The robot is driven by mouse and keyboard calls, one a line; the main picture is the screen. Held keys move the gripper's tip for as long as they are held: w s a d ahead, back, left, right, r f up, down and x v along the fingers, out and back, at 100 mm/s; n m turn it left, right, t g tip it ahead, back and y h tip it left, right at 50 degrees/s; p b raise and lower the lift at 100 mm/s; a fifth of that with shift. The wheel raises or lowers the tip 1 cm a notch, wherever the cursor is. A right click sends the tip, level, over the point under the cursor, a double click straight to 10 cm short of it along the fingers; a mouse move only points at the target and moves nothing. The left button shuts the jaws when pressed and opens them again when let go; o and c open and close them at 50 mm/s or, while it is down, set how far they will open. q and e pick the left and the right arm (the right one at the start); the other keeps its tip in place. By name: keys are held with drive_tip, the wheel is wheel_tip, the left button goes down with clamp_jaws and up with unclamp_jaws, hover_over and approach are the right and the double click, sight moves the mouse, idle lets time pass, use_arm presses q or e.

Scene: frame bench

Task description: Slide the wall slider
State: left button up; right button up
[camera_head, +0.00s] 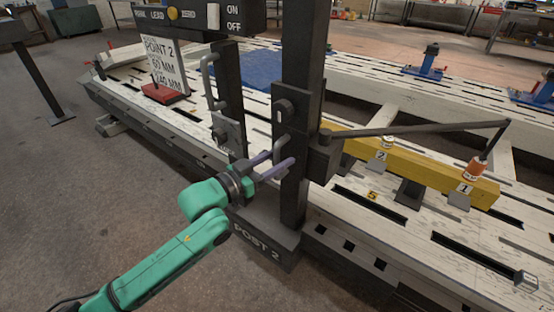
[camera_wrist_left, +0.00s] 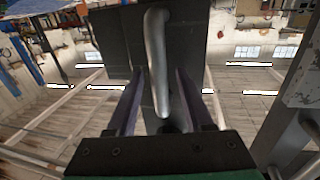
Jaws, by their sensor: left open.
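In the left wrist view the handle (camera_wrist_left: 155,55) stands between my fingers. My left gripper (camera_head: 276,168) is open, its two purple fingers on either side of the handle's lower part. In the left wrist view my left gripper (camera_wrist_left: 160,100) shows a gap on both sides of the bar; contact cannot be told. My right gripper is not in view.
A long arm (camera_head: 430,130) reaches right from the block over a yellow beam (camera_head: 420,172) to an orange-tipped probe (camera_head: 477,168). A second grey handle (camera_head: 208,80) stands left, under a control box (camera_head: 195,15). A red-based sign (camera_head: 165,93) stands on the bench.

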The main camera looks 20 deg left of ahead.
use_arm(q)
clamp_jaws()
idle(1.4)
